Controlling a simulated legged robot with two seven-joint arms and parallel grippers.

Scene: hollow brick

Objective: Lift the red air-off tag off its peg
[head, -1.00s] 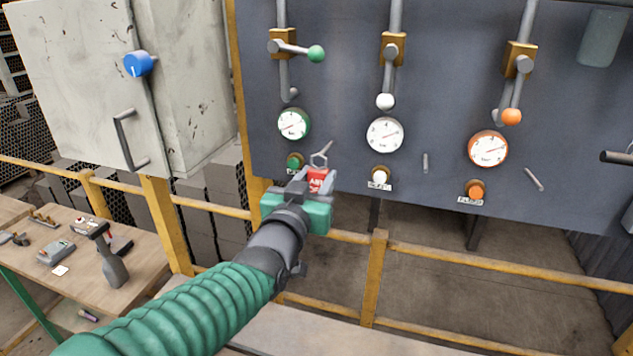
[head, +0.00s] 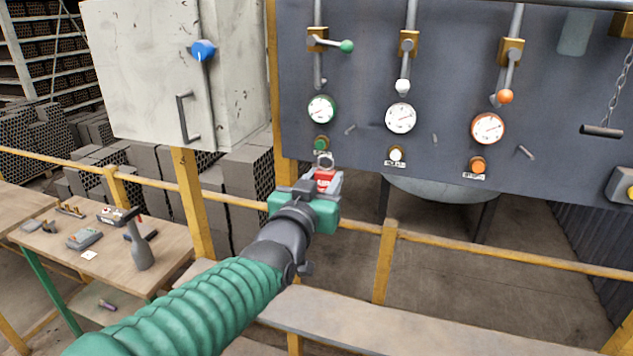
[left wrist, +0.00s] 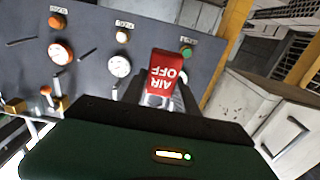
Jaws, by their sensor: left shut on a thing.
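The red air-off tag (head: 324,177) is in my left gripper (head: 322,184), with its pale metal ring (head: 325,160) sticking up above the fingers. In the left wrist view the tag (left wrist: 166,70) shows its white AIR OFF lettering upside down, between the fingertips of the gripper (left wrist: 163,95). A bare peg (head: 350,129) stands on the grey panel beside the green-rimmed gauge. The ring is apart from this peg, below and left of it in the head view. My right gripper is not in view.
The panel (head: 460,90) carries lever valves, gauges and coloured buttons, with two more bare pegs (head: 434,138) (head: 525,152). A yellow rail (head: 470,244) runs below it. A pale cabinet (head: 160,80) stands left, and a workbench (head: 160,247) with tools is at lower left.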

